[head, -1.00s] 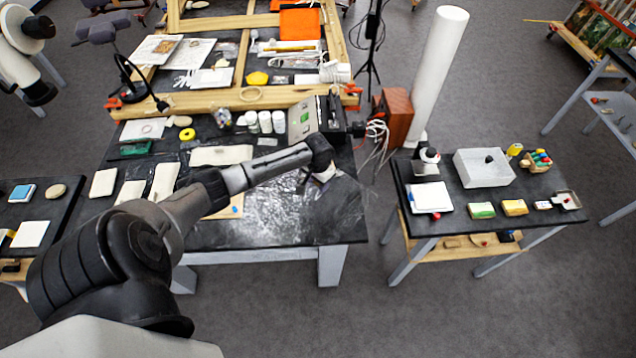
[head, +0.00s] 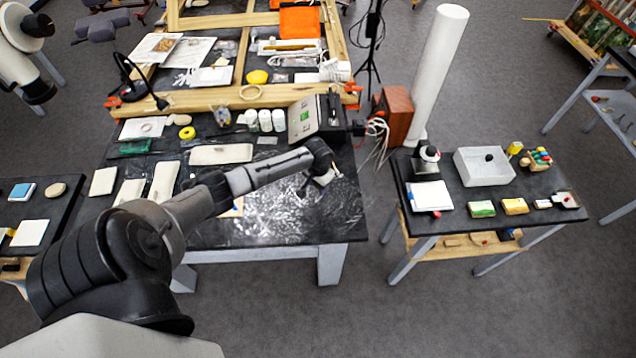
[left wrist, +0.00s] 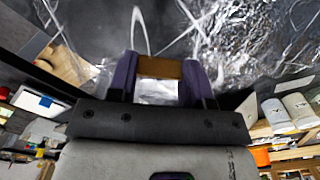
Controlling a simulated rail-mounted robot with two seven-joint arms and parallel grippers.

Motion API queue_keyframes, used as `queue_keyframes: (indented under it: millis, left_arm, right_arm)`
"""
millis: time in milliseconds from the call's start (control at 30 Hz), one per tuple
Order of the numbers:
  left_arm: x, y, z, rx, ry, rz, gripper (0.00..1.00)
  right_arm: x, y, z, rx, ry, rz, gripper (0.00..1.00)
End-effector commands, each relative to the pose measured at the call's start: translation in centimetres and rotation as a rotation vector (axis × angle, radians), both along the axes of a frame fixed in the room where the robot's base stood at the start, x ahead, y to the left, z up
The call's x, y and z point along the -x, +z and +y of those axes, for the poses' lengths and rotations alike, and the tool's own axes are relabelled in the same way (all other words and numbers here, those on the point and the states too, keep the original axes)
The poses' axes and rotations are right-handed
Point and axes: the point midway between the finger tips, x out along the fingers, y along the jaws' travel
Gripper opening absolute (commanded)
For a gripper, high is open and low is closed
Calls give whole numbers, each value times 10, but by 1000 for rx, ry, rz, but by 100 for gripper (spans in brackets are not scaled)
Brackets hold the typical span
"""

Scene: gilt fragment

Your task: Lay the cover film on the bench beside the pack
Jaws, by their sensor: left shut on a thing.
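The cover film (head: 285,212) is a clear, crinkled, shiny sheet spread over the front right part of the dark bench (head: 345,228). It also shows in the left wrist view (left wrist: 262,45), with bright creases. My left gripper (head: 326,176) is low over the film's right part. In the left wrist view its two purple fingers (left wrist: 160,78) stand on either side of a brown strip (left wrist: 158,68), with shiny film around it. A tan flat piece (head: 237,207), perhaps part of the pack, is mostly hidden behind my left arm. My right gripper is out of view.
Pale flat pieces (head: 220,154) lie to the left. A side table (head: 470,200) with a white tray stands right, across a floor gap.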

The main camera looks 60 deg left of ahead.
Motion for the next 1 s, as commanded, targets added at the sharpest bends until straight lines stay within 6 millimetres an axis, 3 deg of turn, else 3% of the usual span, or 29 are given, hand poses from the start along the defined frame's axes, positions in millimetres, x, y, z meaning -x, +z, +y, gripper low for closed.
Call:
queue_keyframes:
  millis: [267,567,767,1000]
  left_arm:
    - [0,1,0,0,0,0,70]
    - [0,3,1,-1,0,-1,71]
    - [0,28,1,-1,-1,-3,71]
    - [0,75,1,-2,-1,-2,71]
  right_arm:
    - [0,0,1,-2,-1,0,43]
    - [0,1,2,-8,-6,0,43]
    - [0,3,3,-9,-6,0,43]
    - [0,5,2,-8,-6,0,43]
